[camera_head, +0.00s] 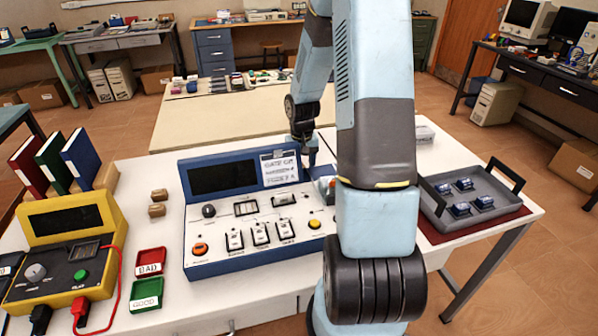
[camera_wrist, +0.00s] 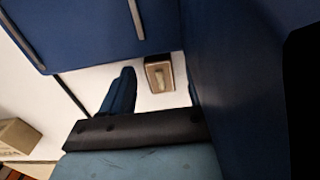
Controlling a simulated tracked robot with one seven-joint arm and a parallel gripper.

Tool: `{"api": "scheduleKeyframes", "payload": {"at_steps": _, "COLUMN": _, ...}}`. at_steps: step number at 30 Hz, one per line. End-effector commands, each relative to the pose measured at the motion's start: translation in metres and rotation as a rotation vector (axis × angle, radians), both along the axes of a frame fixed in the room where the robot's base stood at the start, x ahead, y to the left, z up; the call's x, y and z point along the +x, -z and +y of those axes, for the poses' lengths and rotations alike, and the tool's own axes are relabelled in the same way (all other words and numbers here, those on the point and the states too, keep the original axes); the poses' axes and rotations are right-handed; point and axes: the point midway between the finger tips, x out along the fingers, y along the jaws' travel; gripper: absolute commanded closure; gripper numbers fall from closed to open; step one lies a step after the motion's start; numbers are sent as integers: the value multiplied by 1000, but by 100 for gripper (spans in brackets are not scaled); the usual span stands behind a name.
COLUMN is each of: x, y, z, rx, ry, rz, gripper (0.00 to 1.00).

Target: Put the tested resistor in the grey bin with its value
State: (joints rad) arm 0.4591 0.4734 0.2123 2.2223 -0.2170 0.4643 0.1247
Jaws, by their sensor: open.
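I cannot make out a resistor or a grey bin marked with a value. A grey tray (camera_head: 428,203) with dark handles stands at the right of the table and holds several small blue parts. My gripper (camera_head: 312,160) is behind the blue console (camera_head: 215,232), largely hidden by my own arm. In the wrist view my gripper (camera_wrist: 158,92) is open, its dark fingers apart. A small brown block (camera_wrist: 158,74) with a pale centre shows between the fingers; whether they touch it is unclear.
A yellow tester (camera_head: 65,218) stands at the left, beside a red BAD tray (camera_head: 150,262) and a green GOOD tray (camera_head: 147,294). Blue panels (camera_wrist: 85,30) crowd the wrist view.

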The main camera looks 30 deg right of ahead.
Motion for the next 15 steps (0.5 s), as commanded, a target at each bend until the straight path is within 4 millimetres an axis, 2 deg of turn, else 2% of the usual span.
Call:
{"api": "scheduleKeyframes", "payload": {"at_steps": 5, "x": 0, "y": 0, "z": 0, "rx": 0, "ry": 0, "rz": 0, "gripper": 40}}
{"api": "scheduleKeyframes", "payload": {"at_steps": 15, "x": 0, "y": 0, "z": 0, "rx": 0, "ry": 0, "rz": 0, "gripper": 73}}
